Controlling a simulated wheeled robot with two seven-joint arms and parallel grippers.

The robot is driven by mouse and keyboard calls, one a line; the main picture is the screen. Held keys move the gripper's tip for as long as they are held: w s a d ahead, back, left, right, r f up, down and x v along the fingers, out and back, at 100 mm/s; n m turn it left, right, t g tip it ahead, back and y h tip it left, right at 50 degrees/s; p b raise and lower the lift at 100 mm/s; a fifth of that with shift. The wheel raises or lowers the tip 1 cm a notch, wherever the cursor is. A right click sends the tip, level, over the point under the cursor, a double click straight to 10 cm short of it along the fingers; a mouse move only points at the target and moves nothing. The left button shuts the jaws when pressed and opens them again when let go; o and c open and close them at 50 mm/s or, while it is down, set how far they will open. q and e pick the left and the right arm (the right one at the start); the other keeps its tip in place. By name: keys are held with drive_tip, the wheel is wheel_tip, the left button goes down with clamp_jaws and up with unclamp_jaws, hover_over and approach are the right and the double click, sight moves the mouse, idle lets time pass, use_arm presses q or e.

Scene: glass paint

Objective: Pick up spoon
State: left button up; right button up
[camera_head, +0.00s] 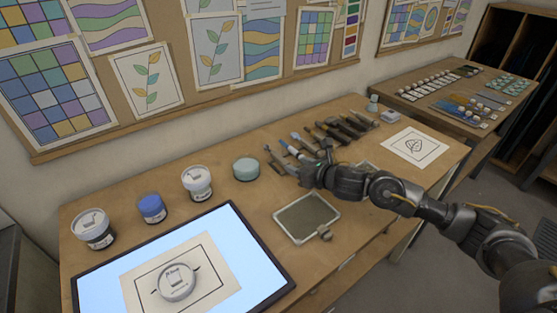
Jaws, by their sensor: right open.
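My right gripper (297,164) is over the wooden worktable, low among a row of slim tools, with its arm coming in from the right. It is open. A blue-handled tool (289,147) lies close to its fingers. I cannot tell which of the slim tools is the spoon; the gripper partly hides those beneath it. Whether the fingers touch any tool is too small to tell. My left gripper is not in view.
Several dark-handled tools (342,128) lie to the right. A grey framed tray (307,217) sits in front. Lidded jars (197,183) and a lit light panel (215,226) bearing a jar are at left. A drawing sheet (414,146) lies at the right end.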

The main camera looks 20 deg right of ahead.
sight(282, 159)
drive_tip(key=x, duration=0.4)
drive_tip(key=shift+w+f, duration=0.15)
drive_tip(key=shift+w, duration=0.05)
drive_tip(key=shift+w+a+p, duration=0.1)
drive_tip(key=shift+w+p, duration=0.25)
drive_tip(key=shift+p, duration=0.25)
drive_tip(key=p+x, duration=0.1)
drive_tip(key=x, duration=0.3)
drive_tip(key=shift+w+f, duration=0.2)
drive_tip(key=shift+f, duration=0.05)
clamp_jaws()
